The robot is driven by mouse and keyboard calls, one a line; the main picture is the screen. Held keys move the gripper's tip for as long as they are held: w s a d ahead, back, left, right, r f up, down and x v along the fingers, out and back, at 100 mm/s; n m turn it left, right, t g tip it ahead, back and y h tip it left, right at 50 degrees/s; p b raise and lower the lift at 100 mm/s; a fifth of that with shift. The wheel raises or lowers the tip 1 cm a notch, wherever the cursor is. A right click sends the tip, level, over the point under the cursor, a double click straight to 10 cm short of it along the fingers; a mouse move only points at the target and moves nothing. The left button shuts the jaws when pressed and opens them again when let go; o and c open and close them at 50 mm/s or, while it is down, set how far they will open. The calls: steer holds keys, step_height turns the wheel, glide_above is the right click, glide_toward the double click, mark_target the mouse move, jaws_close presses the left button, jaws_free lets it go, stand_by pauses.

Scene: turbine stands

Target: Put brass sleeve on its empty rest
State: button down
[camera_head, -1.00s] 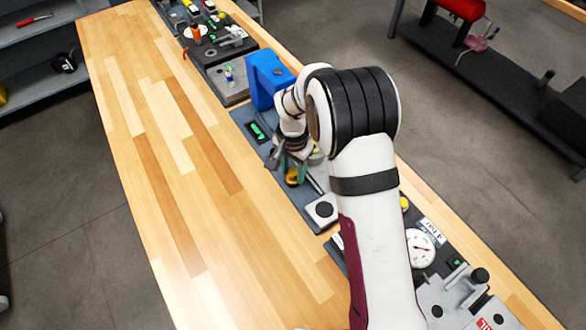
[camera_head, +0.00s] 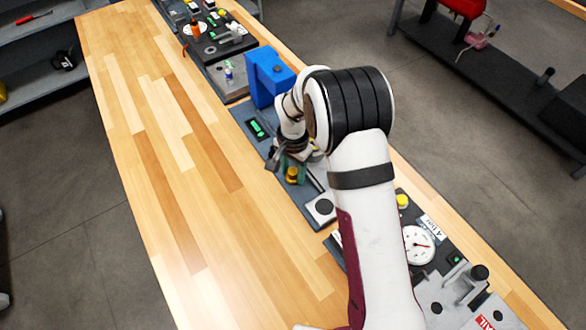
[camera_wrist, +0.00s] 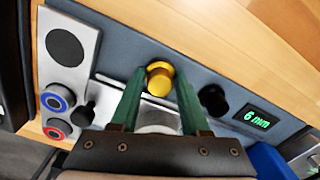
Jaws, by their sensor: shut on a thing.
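The brass sleeve (camera_wrist: 160,79) is a short yellow-gold cylinder between the tips of my gripper's green fingers (camera_wrist: 159,84) in the wrist view. My gripper is shut on it. In the head view the sleeve (camera_head: 291,174) shows low over the blue-grey base plate, beside my gripper (camera_head: 292,170). I cannot tell whether the sleeve touches the plate. A pale round part behind the sleeve is partly hidden between my fingers. I cannot make out which spot is the empty rest.
A black knob (camera_wrist: 213,99) and a green "6 mm" display (camera_wrist: 258,117) lie right of my fingers. A grey block with a dark disc (camera_wrist: 65,47) and blue and red rings stands left. A blue arch (camera_head: 268,78) stands behind my gripper.

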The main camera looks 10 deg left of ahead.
mark_target(293, 171)
steer(key=shift+f, duration=0.1)
steer(key=shift+c, duration=0.8)
jaws_free()
steer(key=shift+r, duration=3.6)
steer(key=s+d+r, duration=0.7)
steer(key=d+r, duration=0.2)
steer(key=r, duration=0.1)
steer(key=s+d+r+y, duration=0.1)
steer(key=s+d, duration=0.2)
steer(key=s, duration=0.7)
steer(key=s+d+r, duration=0.2)
steer(key=s+d, duration=0.2)
steer(key=s, duration=0.6)
steer(key=shift+s+m+y, duration=0.15)
steer(key=shift+m+y, duration=0.25)
